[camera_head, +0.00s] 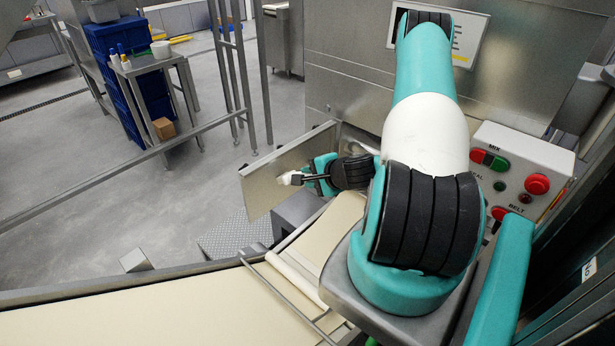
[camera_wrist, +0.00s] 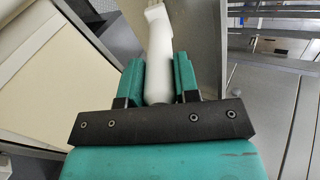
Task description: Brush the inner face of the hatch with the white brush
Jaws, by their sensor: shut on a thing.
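The hatch (camera_head: 262,178) is a flat metal panel that stands swung open beyond the dough sheet in the head view. Part of its face also shows in the wrist view (camera_wrist: 205,40). My gripper (camera_head: 310,178) is shut on the white brush (camera_wrist: 158,50), whose handle lies between the teal fingers in the wrist view. In the head view the white end of the brush (camera_head: 290,178) is at the hatch face. I cannot tell whether the bristles touch it. The bristles are mostly out of the wrist picture at its top edge.
A control box (camera_head: 520,175) with red and green buttons is right of my arm. The pale dough sheet (camera_head: 160,315) lies on the machine in front. A small table with bottles (camera_head: 150,70) and blue crates (camera_head: 120,40) stand far off at left.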

